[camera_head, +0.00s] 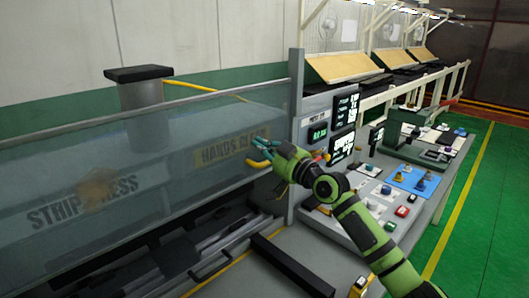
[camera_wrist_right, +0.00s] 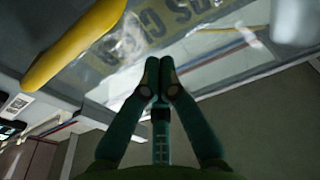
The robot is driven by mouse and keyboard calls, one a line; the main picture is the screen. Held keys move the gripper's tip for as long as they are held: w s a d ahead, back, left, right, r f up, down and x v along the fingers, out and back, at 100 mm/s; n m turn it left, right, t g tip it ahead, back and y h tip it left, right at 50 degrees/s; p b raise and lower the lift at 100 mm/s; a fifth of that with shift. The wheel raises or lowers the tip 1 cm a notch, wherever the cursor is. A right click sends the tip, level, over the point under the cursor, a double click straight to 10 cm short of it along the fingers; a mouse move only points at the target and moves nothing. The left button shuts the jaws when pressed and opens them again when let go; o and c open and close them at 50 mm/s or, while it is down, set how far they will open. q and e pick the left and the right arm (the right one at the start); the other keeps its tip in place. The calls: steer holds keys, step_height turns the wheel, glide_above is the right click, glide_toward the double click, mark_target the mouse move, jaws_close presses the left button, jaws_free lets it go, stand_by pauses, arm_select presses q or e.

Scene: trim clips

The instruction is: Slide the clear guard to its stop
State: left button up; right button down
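The clear guard (camera_head: 150,150) is a large see-through panel across the left half of the head view, with a grey top rail. A label reading HANDS CLEAR (camera_head: 228,150) sits near its right end; the lettering also shows in the wrist view (camera_wrist_right: 125,48). A yellow handle (camera_head: 258,163) is near the guard's right edge. In the wrist view the handle (camera_wrist_right: 75,42) lies left of my fingertips, apart from them. My right gripper (camera_head: 256,145) is at the guard's right end beside the handle. Its fingers (camera_wrist_right: 159,65) are together with nothing visible between them. My left gripper is out of view.
A grey post (camera_head: 295,130) stands right of the guard, beside a panel with green readouts (camera_head: 318,132). A bench (camera_head: 345,222) with buttons and a blue plate (camera_head: 410,180) extends right. Dark press rails (camera_head: 175,255) lie below the guard. Green floor (camera_head: 490,220) is open at right.

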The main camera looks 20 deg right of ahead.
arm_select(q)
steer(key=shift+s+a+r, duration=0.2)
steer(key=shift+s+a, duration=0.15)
arm_select(e)
steer(key=f, duration=0.2)
steer(key=s+f, duration=0.1)
steer(key=shift+d+f, duration=0.25)
steer(key=shift+f, duration=0.1)
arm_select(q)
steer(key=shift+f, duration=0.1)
arm_select(e)
steer(key=shift+f, duration=0.1)
